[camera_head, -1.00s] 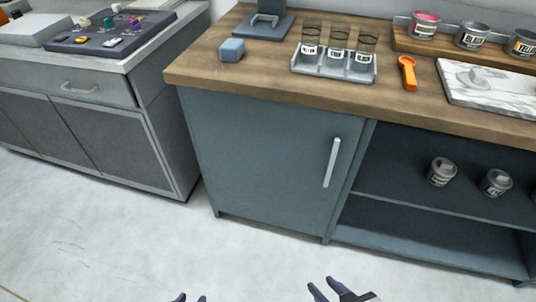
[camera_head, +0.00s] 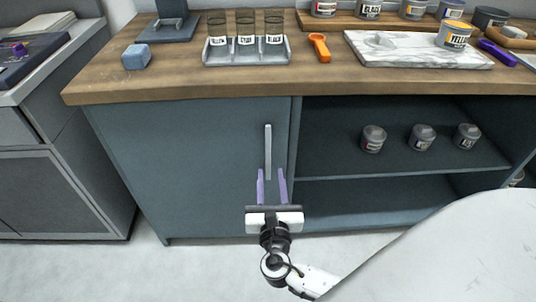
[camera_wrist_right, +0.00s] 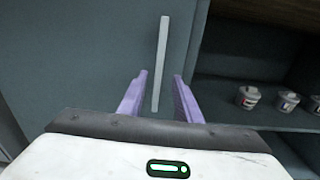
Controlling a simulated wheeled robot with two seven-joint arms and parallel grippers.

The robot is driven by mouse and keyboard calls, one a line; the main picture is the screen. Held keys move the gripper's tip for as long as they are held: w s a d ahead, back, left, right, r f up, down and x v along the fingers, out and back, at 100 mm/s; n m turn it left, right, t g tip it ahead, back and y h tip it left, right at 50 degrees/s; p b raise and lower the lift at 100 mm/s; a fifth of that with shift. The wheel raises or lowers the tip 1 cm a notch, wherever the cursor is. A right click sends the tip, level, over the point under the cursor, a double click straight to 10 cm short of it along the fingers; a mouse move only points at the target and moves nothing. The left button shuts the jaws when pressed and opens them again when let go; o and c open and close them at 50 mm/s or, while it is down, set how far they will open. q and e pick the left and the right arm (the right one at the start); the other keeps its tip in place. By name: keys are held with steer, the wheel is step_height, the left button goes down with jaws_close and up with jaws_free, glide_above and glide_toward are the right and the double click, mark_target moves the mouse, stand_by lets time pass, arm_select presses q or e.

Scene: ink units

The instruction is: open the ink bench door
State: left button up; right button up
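The ink bench door (camera_head: 190,165) is a blue-grey panel under the wooden top, and it is closed. Its long pale vertical handle (camera_head: 268,150) is near the door's right edge. My right gripper (camera_head: 271,172) is open with its purple fingers pointing up at the lower end of the handle. In the right wrist view the handle (camera_wrist_right: 161,62) stands ahead, its lower end appearing between the two fingers (camera_wrist_right: 158,80). The fingers do not visibly grip it; I cannot tell how much gap is left. My left gripper is not in view.
Open shelves right of the door hold several small ink tins (camera_head: 373,139). On the wooden top (camera_head: 180,80) are a jar rack (camera_head: 246,52), an orange scoop (camera_head: 319,47), a blue block (camera_head: 136,57) and a marble slab (camera_head: 400,55). A grey cabinet (camera_head: 60,190) stands left.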

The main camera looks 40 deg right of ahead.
mark_target(269, 151)
steer(key=x, duration=0.7)
steer(key=b+x, duration=0.1)
steer(key=x, duration=0.2)
steer(key=shift+w+r, duration=0.25)
steer(key=shift+r, duration=0.15)
jaws_close()
